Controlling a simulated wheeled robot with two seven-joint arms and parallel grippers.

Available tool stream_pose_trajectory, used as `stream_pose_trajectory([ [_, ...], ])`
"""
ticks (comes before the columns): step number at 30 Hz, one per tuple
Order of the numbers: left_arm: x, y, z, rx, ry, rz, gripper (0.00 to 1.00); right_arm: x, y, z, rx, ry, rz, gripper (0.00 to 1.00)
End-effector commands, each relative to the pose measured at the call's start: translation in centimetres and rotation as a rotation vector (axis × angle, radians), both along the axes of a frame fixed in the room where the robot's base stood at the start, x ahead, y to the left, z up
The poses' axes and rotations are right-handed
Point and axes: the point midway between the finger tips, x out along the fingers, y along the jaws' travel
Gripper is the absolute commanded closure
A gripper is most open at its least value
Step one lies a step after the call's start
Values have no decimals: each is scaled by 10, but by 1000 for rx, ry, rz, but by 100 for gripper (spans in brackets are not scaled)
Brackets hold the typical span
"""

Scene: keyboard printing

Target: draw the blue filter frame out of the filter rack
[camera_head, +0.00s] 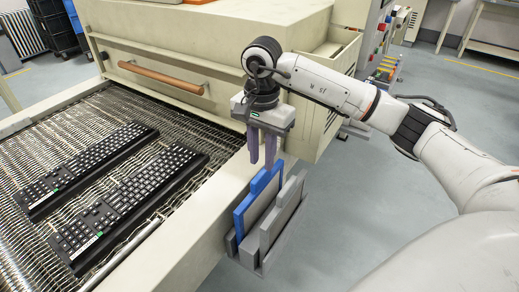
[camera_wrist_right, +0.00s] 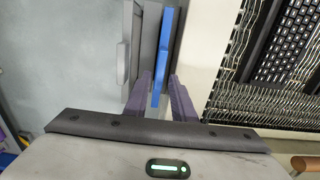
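The blue filter frame (camera_head: 254,203) stands upright in the grey filter rack (camera_head: 245,255), which hangs on the side of the conveyor machine. A grey filter frame (camera_head: 281,216) stands beside it in the same rack. My right gripper (camera_head: 262,163) is above the blue frame, fingers pointing down. In the right wrist view the two purple fingers (camera_wrist_right: 161,78) are apart, one on each side of the blue frame's top edge (camera_wrist_right: 164,45), with gaps visible. The grey frame (camera_wrist_right: 124,58) lies left of the fingers there. Whether the fingertips reach below the tab's top is unclear. My left gripper is out of view.
Two black keyboards (camera_head: 88,168) (camera_head: 130,205) lie on the mesh conveyor (camera_head: 40,140) left of the rack. The cream machine housing (camera_head: 215,35) with an orange handle (camera_head: 160,76) stands behind. Open grey floor (camera_head: 340,215) lies right of the rack.

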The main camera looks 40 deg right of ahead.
Motion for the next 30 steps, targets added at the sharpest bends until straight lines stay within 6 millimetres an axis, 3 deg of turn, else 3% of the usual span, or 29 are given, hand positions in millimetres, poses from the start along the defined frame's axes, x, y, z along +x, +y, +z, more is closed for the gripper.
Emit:
stream_pose_trajectory([
  [9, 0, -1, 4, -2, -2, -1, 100, -1, 2, -57, 5, 4, 0, 77],
  [15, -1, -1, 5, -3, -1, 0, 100, -1, 2, -81, 5, 2, -1, 77],
  [27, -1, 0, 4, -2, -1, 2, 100, -1, 2, -89, 4, 0, 0, 77],
  [30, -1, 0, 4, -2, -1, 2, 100, 0, 2, -89, 4, 0, 0, 92],
])
